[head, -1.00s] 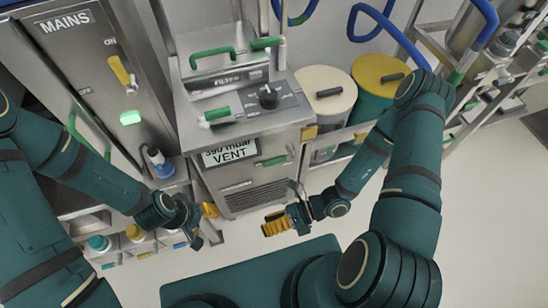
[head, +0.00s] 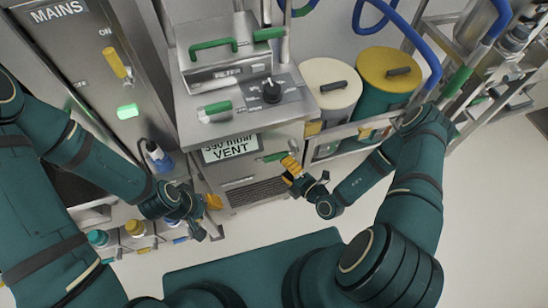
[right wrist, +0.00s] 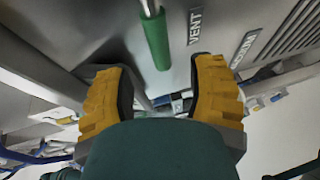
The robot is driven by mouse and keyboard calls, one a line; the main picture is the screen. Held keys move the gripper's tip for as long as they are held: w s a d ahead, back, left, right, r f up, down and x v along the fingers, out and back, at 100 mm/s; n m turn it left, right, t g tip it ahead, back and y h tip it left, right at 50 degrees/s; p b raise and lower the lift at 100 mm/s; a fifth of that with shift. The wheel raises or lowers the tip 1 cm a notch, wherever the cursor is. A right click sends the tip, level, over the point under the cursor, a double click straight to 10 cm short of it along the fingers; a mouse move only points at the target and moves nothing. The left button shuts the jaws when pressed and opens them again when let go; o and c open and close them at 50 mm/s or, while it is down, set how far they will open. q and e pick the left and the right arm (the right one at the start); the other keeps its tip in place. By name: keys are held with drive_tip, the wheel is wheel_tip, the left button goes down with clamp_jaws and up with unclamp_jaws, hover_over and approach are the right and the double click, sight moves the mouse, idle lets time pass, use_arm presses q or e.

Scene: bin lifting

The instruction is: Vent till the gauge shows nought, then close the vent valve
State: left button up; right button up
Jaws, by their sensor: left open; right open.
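The gauge display (head: 231,149) on the front of the steel cabinet reads about 390 mbar above the word VENT; the first digit is partly unclear. A green-handled lever (head: 275,157) sits to its right on the cabinet front. In the right wrist view the green handle (right wrist: 156,42) is beside a VENT label (right wrist: 195,27), ahead of the fingers. My right gripper (head: 291,166) is open, close to the lever; touching cannot be told in the head view. In its wrist view its yellow fingers (right wrist: 160,92) are apart and empty. My left gripper (head: 208,217) is open, low in front of the cabinet.
A black knob (head: 271,91) and another green handle (head: 215,108) are on the cabinet top. The MAINS cabinet (head: 70,60) stands left. White (head: 330,72) and yellow-lidded (head: 388,68) drums stand right. Bottles (head: 140,230) line a low shelf at left.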

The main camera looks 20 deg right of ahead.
sight(274, 158)
drive_tip(key=x, duration=0.6)
drive_tip(key=shift+w+a+f+b, duration=0.1)
drive_tip(key=shift+w+a+b, duration=0.05)
drive_tip(key=shift+w+b, duration=0.2)
drive_tip(key=shift+s, duration=0.1)
clamp_jaws()
